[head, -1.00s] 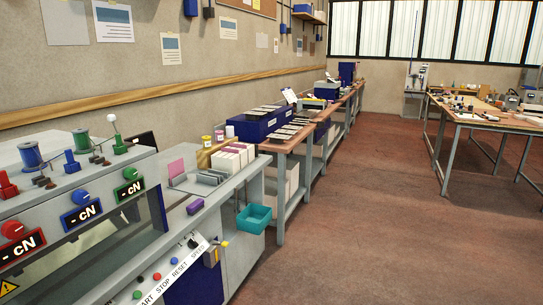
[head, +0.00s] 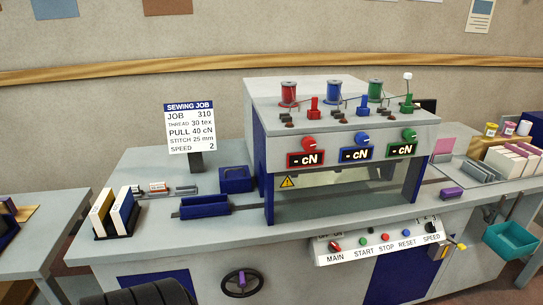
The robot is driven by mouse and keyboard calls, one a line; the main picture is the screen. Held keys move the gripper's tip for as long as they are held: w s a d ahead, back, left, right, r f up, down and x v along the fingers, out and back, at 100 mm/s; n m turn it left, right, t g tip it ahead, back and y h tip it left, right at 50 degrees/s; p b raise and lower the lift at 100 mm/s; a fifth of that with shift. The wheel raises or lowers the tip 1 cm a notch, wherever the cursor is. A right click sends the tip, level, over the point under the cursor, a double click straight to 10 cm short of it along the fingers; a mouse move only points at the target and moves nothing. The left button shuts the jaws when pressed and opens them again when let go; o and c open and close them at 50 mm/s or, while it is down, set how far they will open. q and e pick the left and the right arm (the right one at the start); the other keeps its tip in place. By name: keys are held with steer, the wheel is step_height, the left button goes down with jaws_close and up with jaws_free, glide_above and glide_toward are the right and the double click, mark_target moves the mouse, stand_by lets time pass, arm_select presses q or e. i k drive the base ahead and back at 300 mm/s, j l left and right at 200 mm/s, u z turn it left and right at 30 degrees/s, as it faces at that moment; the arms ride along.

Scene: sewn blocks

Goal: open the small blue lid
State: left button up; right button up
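A grey sewing machine bench (head: 330,230) fills the middle of the head view. A small dark blue box-like piece (head: 236,180) stands on the bench top, just left of the machine's housing. It may be the small blue lid, but I cannot tell for sure. It looks closed. A low dark blue open-topped trough (head: 204,206) lies in front of it. Neither of my grippers is in view.
Red, blue and green spools (head: 334,92) stand on the housing. A job sign (head: 196,127) stands behind the trough. A control panel (head: 383,243) and handwheel (head: 241,283) are on the front. A teal bin (head: 510,241) hangs at the right. A holder with upright blocks (head: 114,213) is at left.

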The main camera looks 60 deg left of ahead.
mark_target(233, 181)
steer(key=u, duration=2.05)
steer(key=i+j+u, duration=0.45)
steer(key=j+u, duration=0.15)
